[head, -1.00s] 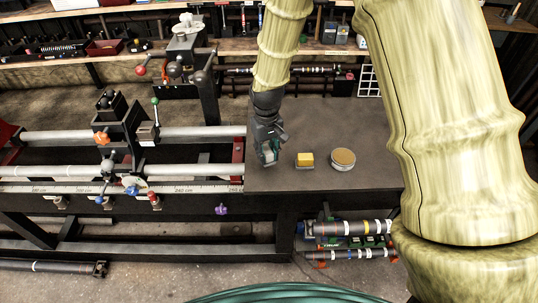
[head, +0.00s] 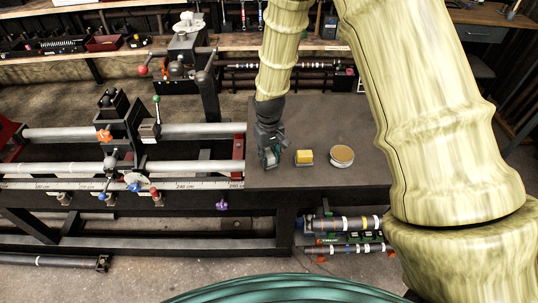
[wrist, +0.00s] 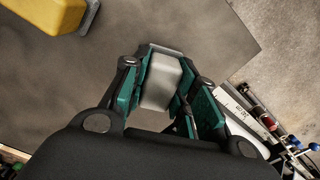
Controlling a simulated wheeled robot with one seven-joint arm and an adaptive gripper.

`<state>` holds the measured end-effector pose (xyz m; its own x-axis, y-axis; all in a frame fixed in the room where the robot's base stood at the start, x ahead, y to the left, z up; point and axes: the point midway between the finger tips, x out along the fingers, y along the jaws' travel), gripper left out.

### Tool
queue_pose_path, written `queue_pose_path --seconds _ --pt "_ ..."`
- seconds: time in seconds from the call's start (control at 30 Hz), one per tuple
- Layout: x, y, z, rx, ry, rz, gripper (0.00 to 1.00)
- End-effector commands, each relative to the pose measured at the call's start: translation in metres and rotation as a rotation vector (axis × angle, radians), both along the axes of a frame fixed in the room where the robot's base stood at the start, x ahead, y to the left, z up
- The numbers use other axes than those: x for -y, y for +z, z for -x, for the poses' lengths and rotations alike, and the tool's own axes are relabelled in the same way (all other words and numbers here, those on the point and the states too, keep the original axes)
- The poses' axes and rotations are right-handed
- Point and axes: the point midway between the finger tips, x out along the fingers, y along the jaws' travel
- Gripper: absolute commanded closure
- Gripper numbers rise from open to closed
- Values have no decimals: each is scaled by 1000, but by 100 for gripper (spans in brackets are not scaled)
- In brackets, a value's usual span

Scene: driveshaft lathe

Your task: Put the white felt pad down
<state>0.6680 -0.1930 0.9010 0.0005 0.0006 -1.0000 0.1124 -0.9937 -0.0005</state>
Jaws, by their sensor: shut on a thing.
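The white felt pad (wrist: 160,82) is a pale block between the teal fingers of my gripper (wrist: 163,72) in the wrist view. My gripper is shut on it. In the head view my gripper (head: 270,158) points down over the left front part of the dark table top (head: 345,120), with only a small pale bit of the pad showing. The pad is at or just above the table surface; I cannot tell whether it touches.
A yellow block (head: 304,156) on a small base stands just right of my gripper. A round tin (head: 342,156) with a tan top stands further right. The lathe rails and a white scale (head: 190,184) adjoin the table on the left. The table behind is clear.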

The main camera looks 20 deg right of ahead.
Motion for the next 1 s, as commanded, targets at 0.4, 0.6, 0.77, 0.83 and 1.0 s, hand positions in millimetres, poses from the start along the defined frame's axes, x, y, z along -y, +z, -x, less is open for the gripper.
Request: queue_pose_path --seconds 0.4,0.6,0.77,0.83,1.0 --pt "0 -1 0 0 0 0 50" --pt "0 4 0 1 0 0 50" --pt "0 18 -1 3 0 0 50" --pt "0 26 -1 3 0 0 50" --pt "0 47 0 2 0 0 50"
